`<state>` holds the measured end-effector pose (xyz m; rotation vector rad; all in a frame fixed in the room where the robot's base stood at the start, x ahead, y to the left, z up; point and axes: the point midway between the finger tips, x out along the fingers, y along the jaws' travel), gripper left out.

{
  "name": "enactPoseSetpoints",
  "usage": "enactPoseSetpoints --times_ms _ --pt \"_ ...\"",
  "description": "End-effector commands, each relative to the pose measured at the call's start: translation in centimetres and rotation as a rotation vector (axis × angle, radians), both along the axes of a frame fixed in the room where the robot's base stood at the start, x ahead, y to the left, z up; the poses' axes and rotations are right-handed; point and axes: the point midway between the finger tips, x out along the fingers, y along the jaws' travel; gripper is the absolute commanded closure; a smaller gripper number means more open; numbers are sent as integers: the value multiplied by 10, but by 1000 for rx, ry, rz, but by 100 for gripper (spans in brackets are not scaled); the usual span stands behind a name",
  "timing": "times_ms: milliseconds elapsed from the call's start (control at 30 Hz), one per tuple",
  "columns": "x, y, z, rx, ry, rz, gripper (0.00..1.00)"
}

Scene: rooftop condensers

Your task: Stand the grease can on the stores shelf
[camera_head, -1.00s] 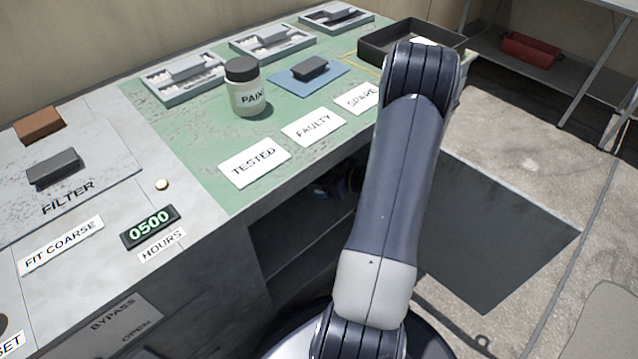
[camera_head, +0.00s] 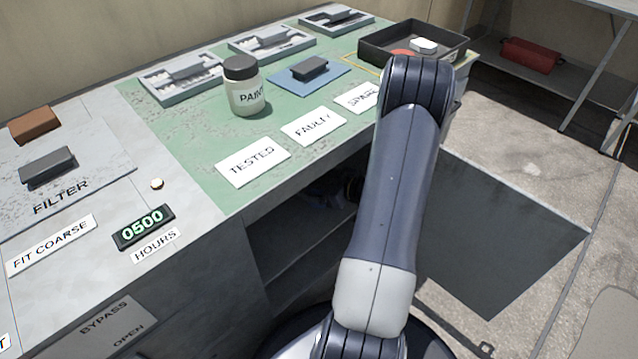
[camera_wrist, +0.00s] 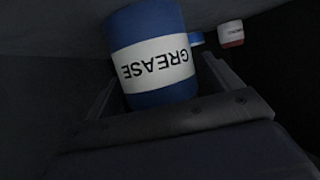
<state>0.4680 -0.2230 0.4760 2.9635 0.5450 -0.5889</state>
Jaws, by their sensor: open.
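The grease can is a blue cylinder with a white GREASE label (camera_wrist: 155,62), seen close up in the wrist view with its lettering upside down. My gripper (camera_wrist: 158,80) is open, with a finger on either side of the can. I cannot tell whether either finger touches it.
Behind the can are a small blue item (camera_wrist: 196,39) and a red-and-white container (camera_wrist: 231,34). The bench has a dark open bay (camera_head: 300,225) below. On top are a paint jar (camera_head: 245,88), label cards and a black tray (camera_head: 372,52).

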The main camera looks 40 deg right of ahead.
Motion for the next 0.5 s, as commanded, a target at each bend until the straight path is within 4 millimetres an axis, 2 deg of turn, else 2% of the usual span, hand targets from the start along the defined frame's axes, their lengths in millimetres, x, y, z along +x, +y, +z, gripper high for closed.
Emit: enactPoseSetpoints --times_ms 167,267,500 --pt "0 0 3 -1 0 0 15" --pt "-7 -3 8 0 0 -2 15" --pt "-46 -19 28 2 0 -7 15"
